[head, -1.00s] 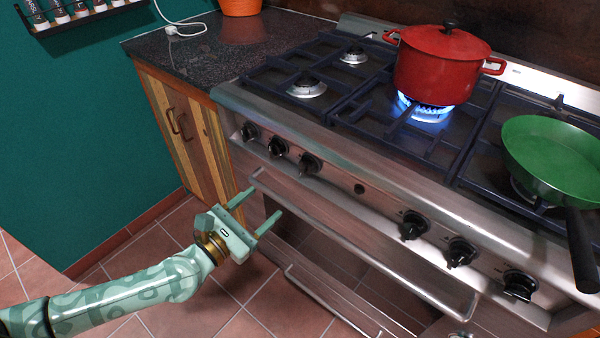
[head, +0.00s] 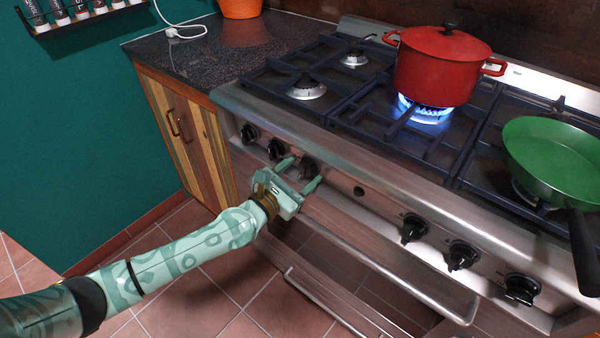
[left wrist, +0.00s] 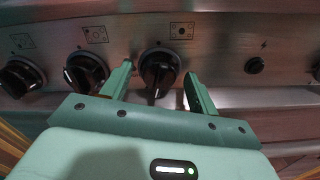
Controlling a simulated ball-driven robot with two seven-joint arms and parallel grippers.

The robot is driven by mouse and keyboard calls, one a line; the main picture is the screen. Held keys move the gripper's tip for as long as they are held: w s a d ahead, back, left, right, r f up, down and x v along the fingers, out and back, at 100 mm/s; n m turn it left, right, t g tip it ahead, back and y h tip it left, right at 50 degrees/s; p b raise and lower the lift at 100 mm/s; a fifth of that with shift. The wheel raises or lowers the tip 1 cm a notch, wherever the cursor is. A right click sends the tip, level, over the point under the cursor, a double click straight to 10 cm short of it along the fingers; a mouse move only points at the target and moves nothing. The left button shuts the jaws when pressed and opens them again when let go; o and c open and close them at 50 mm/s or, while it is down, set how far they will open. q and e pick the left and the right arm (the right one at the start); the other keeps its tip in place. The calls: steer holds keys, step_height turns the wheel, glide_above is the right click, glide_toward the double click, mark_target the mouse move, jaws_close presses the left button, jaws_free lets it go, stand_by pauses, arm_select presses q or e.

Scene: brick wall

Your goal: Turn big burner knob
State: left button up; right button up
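Black burner knobs line the stove's steel front panel. The third knob from the left (head: 308,168) is partly behind my left gripper (head: 304,172) in the head view. In the left wrist view this knob (left wrist: 159,70) sits between the two open fingers of my left gripper (left wrist: 160,82), with a gap on each side. The two knobs to its left are the second knob (head: 276,149) and the leftmost knob (head: 250,133). A lit burner with a blue flame (head: 428,111) is under the red pot (head: 437,70). My right gripper is not in view.
More knobs (head: 414,228) are on the right half of the panel. A green pan (head: 550,160) sits on the right grate, its handle jutting over the front edge. The oven handle (head: 400,272) runs below the panel. A wooden cabinet (head: 185,135) stands left.

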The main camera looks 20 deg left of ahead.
arm_select(q)
steer(key=c, duration=0.8)
